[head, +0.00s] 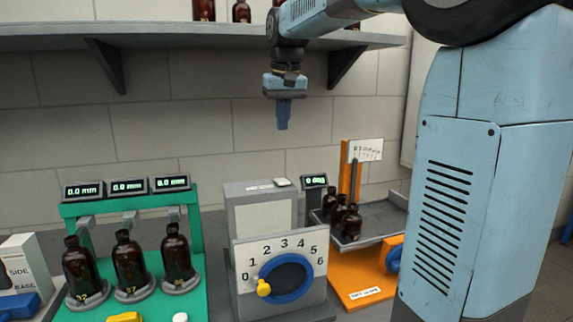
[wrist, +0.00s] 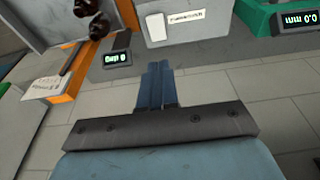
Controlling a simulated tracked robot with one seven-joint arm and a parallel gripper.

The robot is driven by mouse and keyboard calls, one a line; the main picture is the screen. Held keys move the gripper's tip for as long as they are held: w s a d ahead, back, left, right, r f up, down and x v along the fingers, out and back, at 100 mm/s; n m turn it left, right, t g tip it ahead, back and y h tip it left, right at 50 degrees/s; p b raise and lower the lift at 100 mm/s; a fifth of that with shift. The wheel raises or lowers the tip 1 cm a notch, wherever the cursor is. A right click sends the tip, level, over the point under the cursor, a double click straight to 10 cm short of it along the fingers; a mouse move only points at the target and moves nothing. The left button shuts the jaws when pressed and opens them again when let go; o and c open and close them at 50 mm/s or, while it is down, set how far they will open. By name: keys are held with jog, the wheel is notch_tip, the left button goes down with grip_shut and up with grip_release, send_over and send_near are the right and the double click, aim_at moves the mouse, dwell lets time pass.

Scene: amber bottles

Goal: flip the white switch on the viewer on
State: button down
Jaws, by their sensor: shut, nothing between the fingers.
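The viewer (head: 232,197) is a grey box with a pale, unlit-looking front panel (head: 263,220), standing behind the dial unit in the head view. The white switch (head: 282,183) is a small block on its top, toward the right end. In the wrist view the switch (wrist: 156,27) lies beside a white label on the viewer's top (wrist: 192,32). I cannot tell which way it is tipped. My gripper (head: 283,126) points down, shut and empty, well above the switch. Its fingertips (wrist: 158,68) also show in the wrist view, apart from the switch.
A dial unit (head: 315,238) numbered 0 to 6 stands before the viewer. An orange stand (head: 348,282) with a grey tray of bottles (head: 352,222) is to the right. A green rack (head: 195,235) with three amber bottles is left. A shelf (head: 190,40) hangs above.

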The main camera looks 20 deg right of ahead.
send_near(281, 181)
jog(key=x, duration=0.5)
jog(key=shift+w+f, duration=0.1)
jog(key=shift+w, duration=0.2)
jog(key=shift+f, duration=0.55)
